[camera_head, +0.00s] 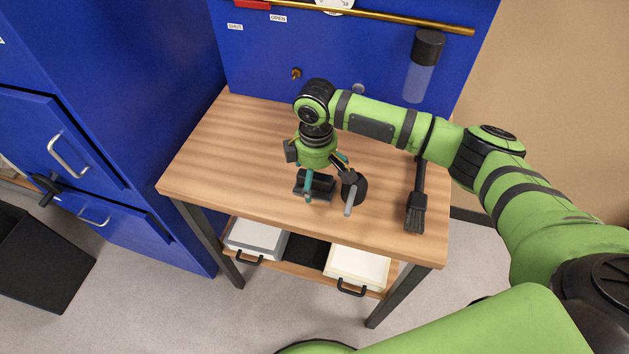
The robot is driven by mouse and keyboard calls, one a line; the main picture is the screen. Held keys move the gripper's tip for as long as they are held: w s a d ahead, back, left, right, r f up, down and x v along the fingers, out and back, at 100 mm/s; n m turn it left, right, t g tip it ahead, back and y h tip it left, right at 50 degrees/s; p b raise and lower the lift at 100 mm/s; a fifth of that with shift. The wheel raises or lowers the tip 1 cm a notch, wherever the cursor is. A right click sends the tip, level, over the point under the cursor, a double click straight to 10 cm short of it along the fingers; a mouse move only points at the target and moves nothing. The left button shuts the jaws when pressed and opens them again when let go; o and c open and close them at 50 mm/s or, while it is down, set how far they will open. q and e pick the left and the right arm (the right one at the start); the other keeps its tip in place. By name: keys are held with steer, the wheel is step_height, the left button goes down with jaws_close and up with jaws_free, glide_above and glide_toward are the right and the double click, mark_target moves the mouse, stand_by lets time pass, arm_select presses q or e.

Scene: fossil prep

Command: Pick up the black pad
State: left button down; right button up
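A small black blocky piece (322,186), which may be the black pad, lies on the wooden worktable just below my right gripper (328,192). The gripper points down over the table with its fingers spread apart. One finger with a teal part comes down by the black piece, and the other side is at a round black thing with a grey rod (350,190). Whether the fingers touch the black piece cannot be told. A flat black area (305,250) also shows on the lower shelf between two trays. My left gripper is not in view.
The worktable (230,140) has free room at its left. A black brush (416,212) lies at its right. A grey-white tray (257,237) and a cream tray (358,268) are on the shelf below. A blue panel (320,50) with a bottle (424,65) stands behind.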

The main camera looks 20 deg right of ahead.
steer(key=c, duration=1.3)
steer(key=shift+s, duration=0.15)
steer(key=c, duration=0.5)
steer(key=shift+s, duration=0.1)
steer(key=shift+f, duration=0.1)
steer(key=r, duration=0.3)
steer(key=r+b, duration=0.1)
steer(key=r, duration=0.6)
steer(key=shift+w+r+b, duration=0.15)
steer(key=shift+w+b, duration=0.15)
steer(key=shift+c, duration=0.2)
steer(key=o, duration=0.5)
steer(key=c, duration=0.4)
steer(key=shift+o, duration=0.2)
